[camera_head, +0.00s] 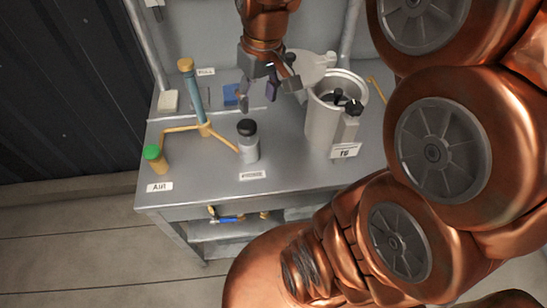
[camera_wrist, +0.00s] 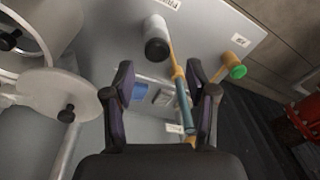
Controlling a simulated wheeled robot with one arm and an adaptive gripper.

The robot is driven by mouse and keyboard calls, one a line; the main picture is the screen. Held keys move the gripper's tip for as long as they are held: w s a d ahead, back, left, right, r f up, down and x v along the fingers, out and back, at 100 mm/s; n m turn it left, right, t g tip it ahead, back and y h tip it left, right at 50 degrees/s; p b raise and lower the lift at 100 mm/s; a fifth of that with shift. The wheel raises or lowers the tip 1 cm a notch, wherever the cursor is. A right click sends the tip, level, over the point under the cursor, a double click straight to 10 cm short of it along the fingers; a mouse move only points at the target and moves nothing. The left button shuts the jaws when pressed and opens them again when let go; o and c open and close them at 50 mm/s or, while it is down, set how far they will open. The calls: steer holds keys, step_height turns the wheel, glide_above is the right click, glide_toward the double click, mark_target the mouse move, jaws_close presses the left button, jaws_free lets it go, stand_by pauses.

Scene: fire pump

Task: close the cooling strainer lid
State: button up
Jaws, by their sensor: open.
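The cooling strainer is a light grey canister (camera_head: 321,128) on the right of the bench, with its top open and dark parts showing inside. Its lid (camera_head: 310,66) is a pale disc standing open behind the rim, partly hidden by my gripper. In the wrist view the lid (camera_wrist: 50,94) shows at the left with a small black knob, beside the open canister (camera_wrist: 62,22). My gripper (camera_head: 258,97) is open and empty, pointing down just left of the lid. Its fingers are spread in the wrist view (camera_wrist: 160,80), with the lid outside them to the left.
A grey bottle with black cap (camera_head: 248,142) stands front centre. Left of it are yellow pipes with a blue-grey upright tube (camera_head: 195,98) and a green-capped fitting (camera_head: 155,158). A blue block (camera_head: 231,94) lies behind. My arm covers the right side.

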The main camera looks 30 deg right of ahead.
steer(key=s+a+f+g+p, duration=0.1)
steer(key=s+a, duration=0.1)
steer(key=s, duration=0.4)
steer(key=s+a+f+g, duration=0.1)
steer(key=s+a+f, duration=0.1)
steer(key=s, duration=0.5)
steer(key=shift+s+a+h+p, duration=0.2)
steer(key=shift+a+h+p, duration=0.1)
steer(key=shift+a+p, duration=0.15)
steer(key=shift+f, duration=0.1)
steer(key=shift+c, duration=0.3)
